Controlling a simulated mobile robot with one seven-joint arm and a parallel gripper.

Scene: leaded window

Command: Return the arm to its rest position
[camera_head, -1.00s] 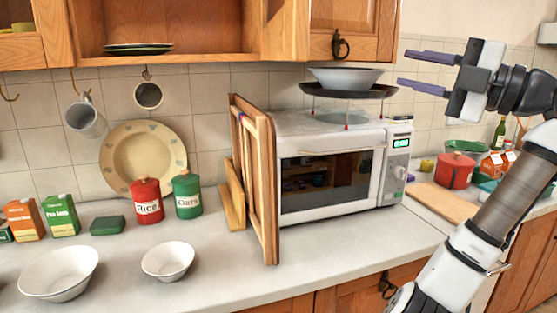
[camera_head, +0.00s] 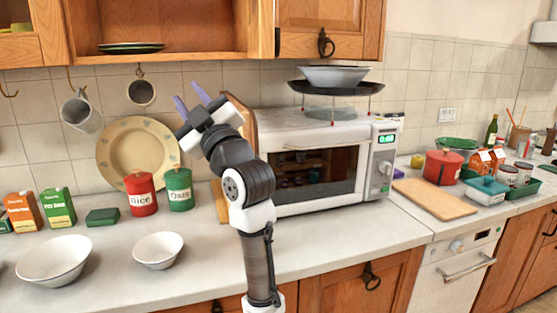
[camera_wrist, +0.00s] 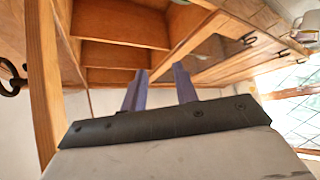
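My gripper (camera_head: 193,105) is raised over the counter, in front of the tiled wall and left of the microwave. Its two purple fingers are spread apart with nothing between them, and they point up and to the left. In the wrist view the fingers of my gripper (camera_wrist: 160,88) are also apart and empty, below an open wooden cupboard. My arm rises from the bottom middle of the head view and hides part of the wooden boards beside the microwave.
The white microwave (camera_head: 315,165) carries a rack with a grey bowl (camera_head: 333,76). The open cupboard (camera_head: 165,30) hangs above. The red rice tin (camera_head: 141,195), green oats tin (camera_head: 179,190), and two white bowls stand left of my arm. A cutting board (camera_head: 434,199) lies right of the microwave.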

